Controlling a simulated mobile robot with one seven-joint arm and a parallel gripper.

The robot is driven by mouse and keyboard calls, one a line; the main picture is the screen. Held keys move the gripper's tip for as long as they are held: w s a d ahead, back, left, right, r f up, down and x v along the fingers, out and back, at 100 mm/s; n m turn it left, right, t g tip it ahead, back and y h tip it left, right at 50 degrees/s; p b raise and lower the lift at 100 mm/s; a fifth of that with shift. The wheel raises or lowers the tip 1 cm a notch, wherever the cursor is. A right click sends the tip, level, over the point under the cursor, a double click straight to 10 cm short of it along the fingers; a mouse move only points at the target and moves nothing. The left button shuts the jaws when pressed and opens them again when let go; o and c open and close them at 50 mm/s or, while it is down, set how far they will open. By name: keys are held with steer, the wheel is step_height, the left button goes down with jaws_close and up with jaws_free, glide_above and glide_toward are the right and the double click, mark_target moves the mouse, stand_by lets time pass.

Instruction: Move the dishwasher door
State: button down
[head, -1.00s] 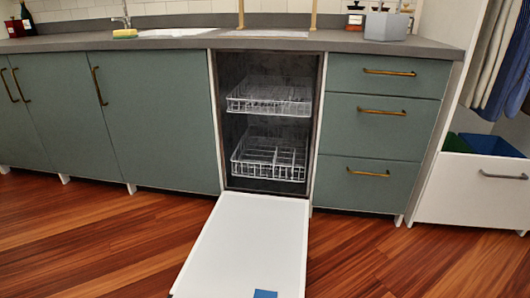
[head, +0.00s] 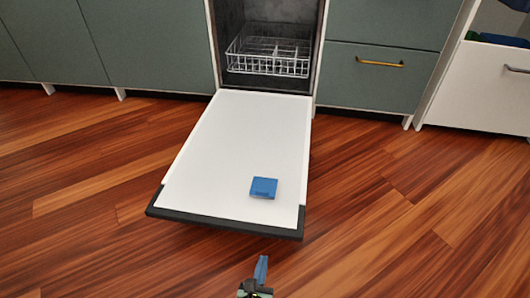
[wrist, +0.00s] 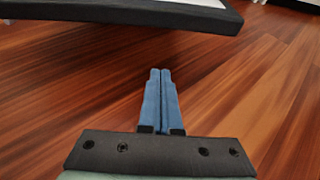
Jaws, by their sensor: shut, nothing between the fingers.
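The dishwasher door (head: 240,140) is folded down, open, its white inner face up and a dark strip along its near edge. A small blue block-like part (head: 263,187) is on its inner face near that edge. In the wrist view the door's dark edge (wrist: 130,14) crosses the top. My gripper (head: 261,262) is in front of the door's near edge, apart from it in the picture. In the wrist view its blue fingers (wrist: 161,75) are pressed together with nothing between them, over the floor.
The dishwasher's lower wire rack (head: 268,58) sits inside the cavity. Green cabinets (head: 150,45) stand on the left and green drawers (head: 375,75) on the right. A white drawer unit (head: 475,95) is at far right. The wooden floor (head: 400,220) around the door is clear.

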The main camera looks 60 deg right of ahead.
steer(key=b+x, duration=0.1)
steer(key=x, duration=0.1)
steer(key=b+x, duration=0.1)
steer(key=x, duration=0.1)
steer(key=shift+f, duration=0.25)
steer(key=shift+w+d+r+p, duration=0.1)
steer(key=shift+d+r+p, duration=0.05)
steer(key=shift+r, duration=0.95)
steer(key=shift+w+d+r+p, duration=0.1)
steer(key=shift+d+r+p, duration=0.1)
steer(key=shift+r, duration=0.85)
steer(key=shift+r, duration=0.1)
